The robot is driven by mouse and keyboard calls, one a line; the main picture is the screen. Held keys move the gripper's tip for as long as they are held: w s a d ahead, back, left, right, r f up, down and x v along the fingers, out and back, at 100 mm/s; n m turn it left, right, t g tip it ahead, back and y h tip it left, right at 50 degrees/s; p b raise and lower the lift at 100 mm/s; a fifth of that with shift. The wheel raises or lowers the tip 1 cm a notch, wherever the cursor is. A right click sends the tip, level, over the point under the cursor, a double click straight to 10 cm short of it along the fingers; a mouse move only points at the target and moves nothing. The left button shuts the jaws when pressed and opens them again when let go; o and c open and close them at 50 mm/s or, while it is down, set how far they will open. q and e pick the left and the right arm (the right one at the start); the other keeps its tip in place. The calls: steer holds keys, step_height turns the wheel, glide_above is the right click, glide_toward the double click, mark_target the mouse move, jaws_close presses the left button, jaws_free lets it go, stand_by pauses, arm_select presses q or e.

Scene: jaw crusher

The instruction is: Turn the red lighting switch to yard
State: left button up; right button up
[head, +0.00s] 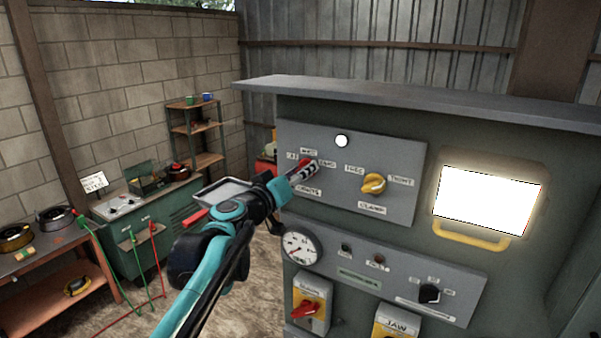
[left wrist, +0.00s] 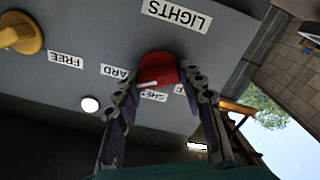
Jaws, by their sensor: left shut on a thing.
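The red lighting switch (left wrist: 160,70) is a round red knob on a grey panel, above which a LIGHTS label (left wrist: 176,13) shows upside down in the left wrist view. A white mark on the knob's lower left lies near the YARD (left wrist: 118,72) and SHED (left wrist: 153,96) labels. I cannot tell exactly which it points at. My left gripper (left wrist: 160,84) has one finger on each side of the knob and is shut on it. In the head view my left gripper (head: 302,174) largely covers the switch, with a little red showing. My right gripper is not in view.
A yellow knob (head: 374,184) sits on the same panel to the right, with a white lamp (head: 341,141) above. A gauge (head: 300,247), a black knob (head: 429,293) and a red handle (head: 305,309) are below. A bright screen (head: 487,200) is at the right.

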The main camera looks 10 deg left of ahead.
arm_select(q)
steer(key=shift+f, duration=0.1)
steer(key=o, duration=1.2)
steer(key=shift+c, duration=0.2)
steer(key=v, duration=1.2)
steer(key=s+d+f+m+g+b, duration=0.15)
steer(key=s+f+b, duration=0.35)
steer(key=f, duration=0.8)
steer(key=s+d+f+g+y+b, duration=0.1)
steer(key=s+f+g+b, duration=0.15)
steer(key=f+b, duration=0.7)
steer(key=s+d+f+m+g+b, duration=0.15)
steer(key=s+f+b, duration=0.25)
steer(key=f, duration=1.1)
steer(key=s+a+f+g+y+b, duration=0.1)
steer(key=s+a+f+y+b, duration=0.1)
steer(key=f, duration=0.7)
steer(key=s+a+f+n+g+y+b, duration=0.1)
steer(key=s+a+f+y+b, duration=0.1)
steer(key=f+b, duration=0.5)
steer(key=s+a+f+g+y+b, duration=0.2)
steer(key=s+a+f+b, duration=0.1)
steer(key=f, duration=0.8)
steer(key=s+b, duration=0.1)
steer(key=s, duration=0.1)
steer(key=shift+s+a+n, duration=0.3)
steer(key=shift+a, duration=0.1)
